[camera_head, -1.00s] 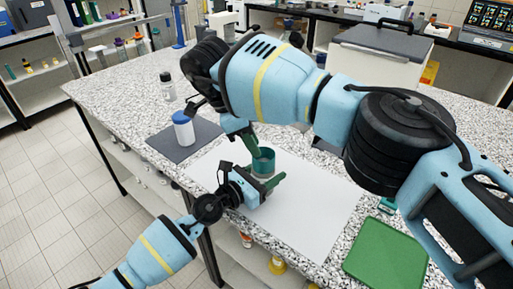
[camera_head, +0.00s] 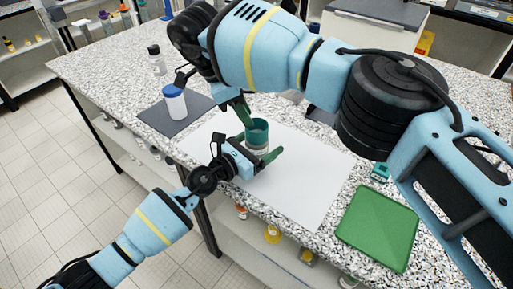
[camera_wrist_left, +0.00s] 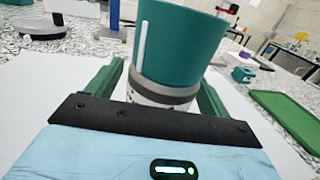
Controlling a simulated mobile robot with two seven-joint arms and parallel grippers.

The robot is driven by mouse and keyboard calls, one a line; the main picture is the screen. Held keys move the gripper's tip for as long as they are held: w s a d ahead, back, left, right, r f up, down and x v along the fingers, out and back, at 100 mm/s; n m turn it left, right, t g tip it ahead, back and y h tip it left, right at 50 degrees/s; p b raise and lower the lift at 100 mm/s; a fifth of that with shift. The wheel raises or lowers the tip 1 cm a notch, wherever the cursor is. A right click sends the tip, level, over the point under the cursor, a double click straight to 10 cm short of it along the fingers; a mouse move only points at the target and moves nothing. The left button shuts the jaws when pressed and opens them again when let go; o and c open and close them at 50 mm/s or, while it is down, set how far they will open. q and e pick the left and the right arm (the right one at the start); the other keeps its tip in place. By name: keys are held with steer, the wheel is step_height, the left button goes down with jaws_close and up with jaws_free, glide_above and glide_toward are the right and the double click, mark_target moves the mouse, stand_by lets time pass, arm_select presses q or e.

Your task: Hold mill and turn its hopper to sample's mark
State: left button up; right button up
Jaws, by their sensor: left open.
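The mill (camera_head: 257,134) stands upright on a white sheet, with a teal hopper on top. In the left wrist view the hopper (camera_wrist_left: 180,45) carries a white vertical stripe, above a grey ring and a pale lower body. My left gripper (camera_head: 245,153) is open, its green fingers on either side of the mill's lower part; contact cannot be told. My right gripper (camera_head: 236,106) comes down from above beside the hopper; its wrist hides much of it and its opening is unclear. A white jar with a blue lid (camera_head: 175,104) stands on a dark mat.
The white sheet (camera_head: 300,185) is clear right of the mill. A green tray (camera_head: 377,228) and a small teal device (camera_head: 380,172) lie further right. A dark-capped bottle (camera_head: 157,60) stands behind the mat (camera_head: 158,123). The bench's front edge runs below my left gripper.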

arm_select(q)
steer(key=v, duration=1.2)
steer(key=shift+s+f, duration=0.1)
